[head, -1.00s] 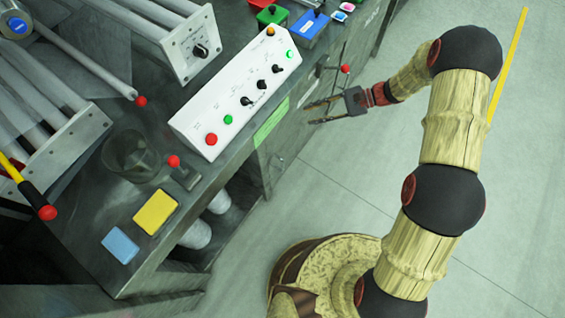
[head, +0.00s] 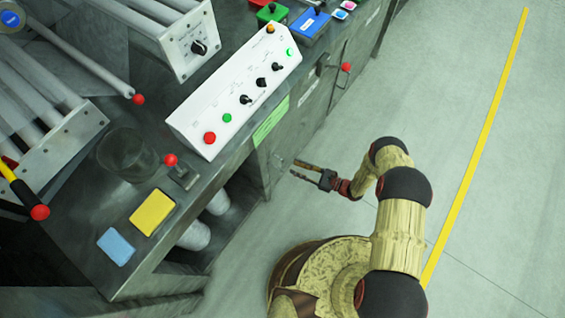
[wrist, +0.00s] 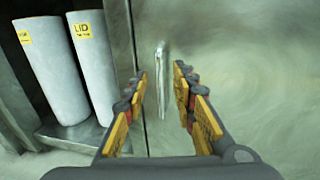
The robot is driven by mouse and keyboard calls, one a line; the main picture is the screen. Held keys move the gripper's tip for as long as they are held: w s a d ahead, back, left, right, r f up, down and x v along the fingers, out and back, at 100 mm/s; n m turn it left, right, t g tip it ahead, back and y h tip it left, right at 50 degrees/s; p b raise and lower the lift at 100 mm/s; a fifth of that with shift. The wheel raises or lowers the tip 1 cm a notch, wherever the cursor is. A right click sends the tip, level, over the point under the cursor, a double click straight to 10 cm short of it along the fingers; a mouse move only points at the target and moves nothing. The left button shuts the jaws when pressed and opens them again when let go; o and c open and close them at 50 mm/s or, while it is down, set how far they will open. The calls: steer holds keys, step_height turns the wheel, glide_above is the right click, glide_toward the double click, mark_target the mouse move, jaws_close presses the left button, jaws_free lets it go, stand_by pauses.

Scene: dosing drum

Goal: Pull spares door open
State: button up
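The grey metal door (head: 285,148) is on the front of the bench, below the green label. It looks closed; its name is not readable. In the wrist view the door (wrist: 240,50) fills the right side. Its slim vertical bar handle (wrist: 161,80) stands between my fingers in the picture. My gripper (head: 293,168) is open and points at the door front. No contact with the handle shows, and the exact gap is hard to tell.
Left of the door is an open bay with white cylinders (wrist: 50,70), one marked LID. A white control box (head: 235,92) sits on the bench above. A red-knobbed lever (head: 346,68) sticks out further along the front. The floor at right is clear.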

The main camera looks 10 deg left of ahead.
mark_target(282, 162)
steer(key=a, duration=0.3)
steer(key=w+a+b, duration=0.1)
steer(key=a, duration=0.3)
steer(key=shift+w+a, duration=0.2)
jaws_close()
stand_by(0.8)
